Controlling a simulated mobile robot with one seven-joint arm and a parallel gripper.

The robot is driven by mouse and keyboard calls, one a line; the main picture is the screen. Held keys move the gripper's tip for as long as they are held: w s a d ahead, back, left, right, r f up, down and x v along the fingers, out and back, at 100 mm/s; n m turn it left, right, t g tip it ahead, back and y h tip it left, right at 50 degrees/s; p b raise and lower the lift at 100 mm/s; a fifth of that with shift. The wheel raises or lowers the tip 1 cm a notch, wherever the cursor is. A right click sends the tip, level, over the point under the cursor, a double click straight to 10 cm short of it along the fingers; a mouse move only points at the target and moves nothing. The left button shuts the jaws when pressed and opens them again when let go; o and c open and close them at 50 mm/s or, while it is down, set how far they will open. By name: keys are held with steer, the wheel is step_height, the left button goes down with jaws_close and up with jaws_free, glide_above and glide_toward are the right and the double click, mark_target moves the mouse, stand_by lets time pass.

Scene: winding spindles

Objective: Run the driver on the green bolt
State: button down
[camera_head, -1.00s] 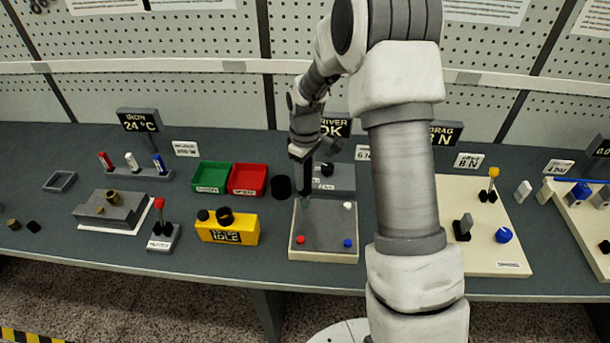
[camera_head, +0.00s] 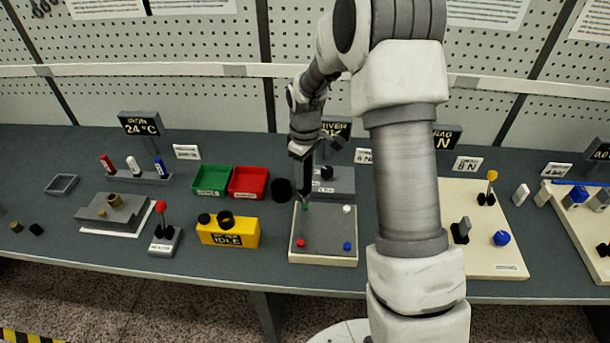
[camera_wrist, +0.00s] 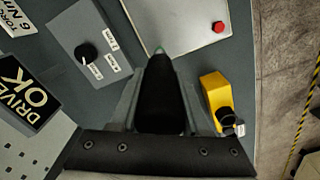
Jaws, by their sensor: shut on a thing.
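My gripper (camera_head: 302,152) is shut on a dark driver (camera_head: 306,182), which hangs tip-down over the back left corner of the bolt plate (camera_head: 325,255). In the wrist view the black driver (camera_wrist: 160,98) tapers to a point at the green bolt (camera_wrist: 159,50). The green bolt (camera_head: 305,206) shows only as a small spot at the driver tip; whether the tip is seated on it I cannot tell. A red bolt (camera_head: 301,243), a blue bolt (camera_head: 347,246) and a white bolt (camera_head: 347,209) occupy the other corners.
Behind the plate stands a grey box with a black dial (camera_head: 327,172); the driver display (camera_wrist: 27,92) reads OK. A yellow box (camera_head: 228,231) reading IDLE, a black cup (camera_head: 281,189) and a red bin (camera_head: 249,182) are left. A cream board (camera_head: 495,225) is right.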

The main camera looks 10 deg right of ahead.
step_height(320, 180, up, 5)
steer(key=p, duration=0.2)
steer(key=shift+p, duration=0.3)
steer(key=shift+w, duration=0.1)
